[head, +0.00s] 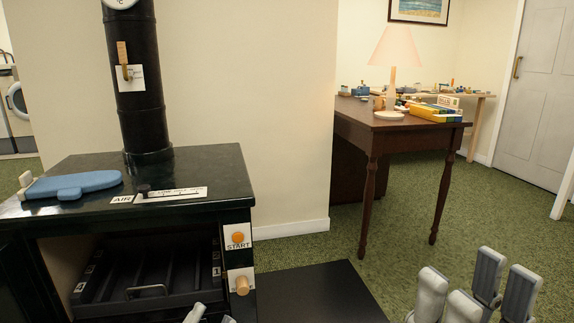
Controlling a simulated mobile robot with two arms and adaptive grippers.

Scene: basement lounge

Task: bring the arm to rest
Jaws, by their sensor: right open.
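My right gripper (474,288) is at the bottom right, over the green carpet. Its grey fingers stand apart with nothing between them. Of my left gripper (206,315), only small grey tips show at the bottom edge, in front of the stove's opening. The rest of it is cut off, so its jaws cannot be judged. The dark stove (190,161) stands at the left with its front opening uncovered. A dark rack (150,272) with a metal handle sits inside it.
A blue oven mitt-like object (75,185) and an AIR slider (168,194) are on the stove top. A START button (238,237) is on its front. A dark plate (318,292) lies on the floor. A wooden table (355,117) with a lamp (394,60) stands behind; carpet (400,255) lies open before it.

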